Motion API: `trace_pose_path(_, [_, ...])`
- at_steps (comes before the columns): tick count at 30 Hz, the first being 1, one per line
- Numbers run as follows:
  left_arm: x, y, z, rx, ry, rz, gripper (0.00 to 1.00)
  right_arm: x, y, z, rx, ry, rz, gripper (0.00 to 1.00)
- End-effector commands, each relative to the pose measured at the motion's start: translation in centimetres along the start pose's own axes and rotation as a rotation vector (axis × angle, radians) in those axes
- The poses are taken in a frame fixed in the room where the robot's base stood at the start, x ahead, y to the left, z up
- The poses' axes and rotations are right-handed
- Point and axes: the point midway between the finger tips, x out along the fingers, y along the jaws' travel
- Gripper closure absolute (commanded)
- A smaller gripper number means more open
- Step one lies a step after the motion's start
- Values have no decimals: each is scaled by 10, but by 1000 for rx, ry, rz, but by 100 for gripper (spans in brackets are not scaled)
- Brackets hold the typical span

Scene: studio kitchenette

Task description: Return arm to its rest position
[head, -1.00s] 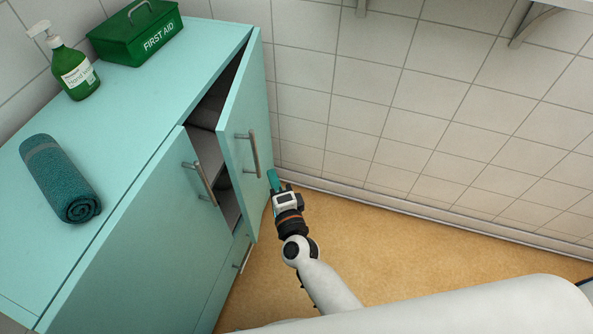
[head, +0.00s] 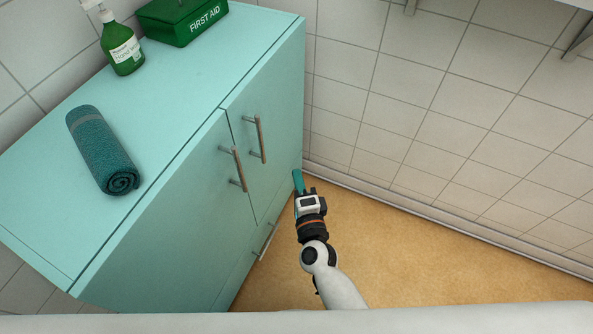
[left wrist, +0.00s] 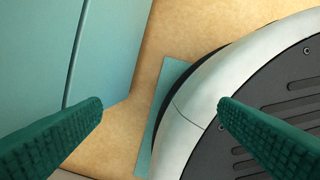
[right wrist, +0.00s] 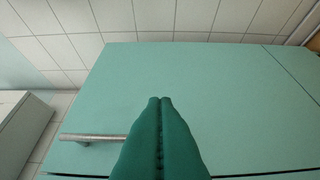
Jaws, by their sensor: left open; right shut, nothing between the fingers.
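My right gripper (head: 298,183) is shut and empty, low beside the right edge of the teal cabinet (head: 140,235). In the right wrist view its two green fingers (right wrist: 161,100) are pressed together, with the cabinet front (right wrist: 215,85) beyond them and a bar handle (right wrist: 92,137) at their left. My left gripper (left wrist: 160,103) is out of the head view. In the left wrist view its fingers are wide apart with nothing between them, over the floor and my own base. Both upper cabinet doors, with handles (head: 237,168) and (head: 259,139), look shut.
A rolled teal towel (head: 103,150), a green soap bottle (head: 122,48) and a green first aid box (head: 182,20) stand on the cabinet top. A tiled wall (head: 430,110) is behind. The tan floor (head: 400,250) right of my right arm is clear.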

Motion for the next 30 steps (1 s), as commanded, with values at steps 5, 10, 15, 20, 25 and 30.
trace_pose_path(5, [4,1,-2,0,3,2,17,-41,0,0,-1,2,-3,100])
trace_pose_path(10, [7,1,-9,1,10,2,17,-73,0,0,0,2,-2,100])
trace_pose_path(15, [7,1,-10,2,11,1,17,-92,0,0,0,1,-1,100])
trace_pose_path(20, [7,2,-11,3,13,2,17,-96,0,0,0,1,1,100])
trace_pose_path(25, [6,6,-17,7,22,7,17,-96,-4,-1,-18,9,-10,100])
trace_pose_path(30, [6,4,-15,5,19,5,17,-105,-63,-2,-248,120,-146,100])
